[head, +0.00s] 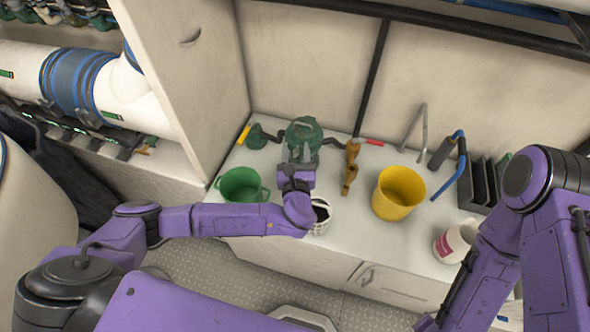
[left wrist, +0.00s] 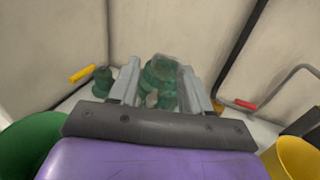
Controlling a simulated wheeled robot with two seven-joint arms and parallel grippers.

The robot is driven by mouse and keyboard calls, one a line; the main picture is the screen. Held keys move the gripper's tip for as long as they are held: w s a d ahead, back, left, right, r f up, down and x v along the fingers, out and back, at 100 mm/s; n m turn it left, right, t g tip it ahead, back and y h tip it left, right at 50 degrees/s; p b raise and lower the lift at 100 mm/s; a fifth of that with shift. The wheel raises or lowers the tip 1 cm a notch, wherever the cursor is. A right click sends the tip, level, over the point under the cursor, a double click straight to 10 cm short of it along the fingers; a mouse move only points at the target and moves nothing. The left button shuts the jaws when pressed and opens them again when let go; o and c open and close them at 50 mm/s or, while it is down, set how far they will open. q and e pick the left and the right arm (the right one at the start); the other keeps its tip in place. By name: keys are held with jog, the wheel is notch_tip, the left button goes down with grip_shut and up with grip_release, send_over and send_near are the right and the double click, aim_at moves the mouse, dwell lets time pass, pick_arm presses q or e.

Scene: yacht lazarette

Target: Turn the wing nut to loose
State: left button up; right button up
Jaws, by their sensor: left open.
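A green fitting with a bulky body (head: 304,131) stands on the white counter against the back wall; it also shows in the left wrist view (left wrist: 158,76). I cannot make out a separate wing nut on it; that part is too small or hidden by my gripper. My left gripper (head: 298,153) is in front of the green fitting, pointing at it. In the left wrist view the two grey fingers of the left gripper (left wrist: 160,88) are apart, with the fitting showing between them. I cannot tell whether they touch it. My right arm is at the right; its gripper is out of view.
A green bucket (head: 240,186) stands left of my left wrist, a yellow bucket (head: 399,193) to its right. A yellow-handled valve (head: 257,137) and a red-handled one (head: 370,141) flank the fitting. A white pot (head: 455,242) and black rack (head: 483,184) are further right.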

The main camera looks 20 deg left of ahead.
pick_arm(q)
jog(key=s+d+r+b, duration=0.1)
jog(key=s+r, duration=0.3)
jog(key=s, duration=0.5)
jog(key=shift+d, duration=0.6)
